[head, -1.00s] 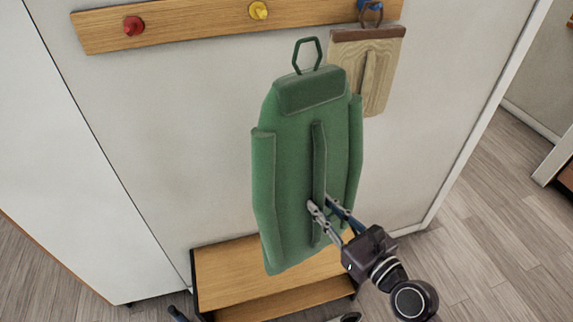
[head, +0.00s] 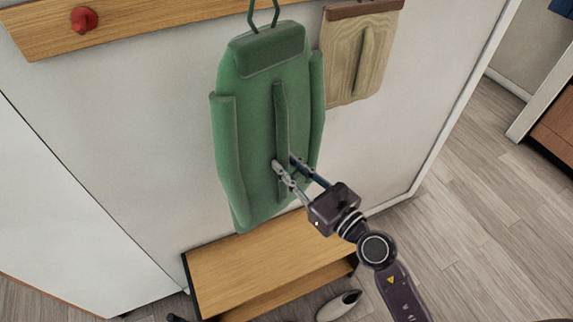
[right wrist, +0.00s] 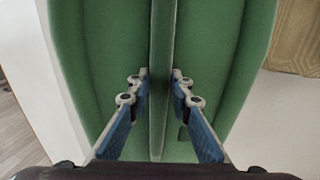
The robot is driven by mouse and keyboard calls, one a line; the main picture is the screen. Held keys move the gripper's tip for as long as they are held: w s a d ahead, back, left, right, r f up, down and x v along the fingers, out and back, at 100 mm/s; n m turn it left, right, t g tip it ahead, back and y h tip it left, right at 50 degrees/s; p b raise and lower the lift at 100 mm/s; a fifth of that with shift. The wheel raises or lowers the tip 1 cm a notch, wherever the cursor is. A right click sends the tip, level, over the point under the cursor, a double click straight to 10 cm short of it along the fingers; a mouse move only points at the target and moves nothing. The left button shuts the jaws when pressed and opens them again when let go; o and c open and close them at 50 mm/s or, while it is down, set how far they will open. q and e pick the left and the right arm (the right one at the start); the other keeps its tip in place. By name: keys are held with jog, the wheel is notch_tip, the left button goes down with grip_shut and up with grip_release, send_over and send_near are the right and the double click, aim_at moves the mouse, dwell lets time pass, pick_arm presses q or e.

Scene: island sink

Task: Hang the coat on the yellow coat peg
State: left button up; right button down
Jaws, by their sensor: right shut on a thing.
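The green coat (head: 250,130) hangs upright in front of the wall in the head view, with a dark green loop (head: 276,14) at its top. The loop's upper end is cut off by the frame edge, so I cannot tell how it stands to any peg. The yellow peg is not visible now. My right gripper (head: 283,165) is shut on the coat's raised central ridge, low on its front. In the right wrist view the ridge (right wrist: 161,70) runs between the two fingers. My left gripper is not in view.
A wooden peg board (head: 150,22) with a red peg (head: 83,20) runs along the top left. A tan coat (head: 358,55) hangs right of the green one. A wooden bench (head: 235,265) stands below, with a shoe (head: 338,305) beside it. Open floor lies right.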

jog(key=shift+d+x, duration=0.2)
jog(key=shift+x, duration=1.15)
jog(key=shift+w+a+f+b, duration=0.1)
jog(key=shift+w+b, duration=0.1)
jog(key=shift+w, duration=0.25)
jog(key=shift+w+a+f+b, duration=0.1)
jog(key=shift+w+a+b, duration=0.1)
jog(key=shift+w, duration=0.25)
jog(key=shift+w+a+f+b, duration=0.15)
jog(key=shift+w+a+b, duration=0.15)
jog(key=shift+w, duration=0.4)
jog(key=shift+w+a+f+b, duration=0.15)
jog(key=shift+w+a, duration=0.1)
jog(key=shift+w, duration=0.5)
jog(key=shift+w+a+f+b, duration=0.15)
jog(key=shift+w+a+b, duration=0.15)
jog(key=shift+w, duration=0.4)
jog(key=shift+f, duration=0.15)
jog(key=c, duration=1.7)
grip_release()
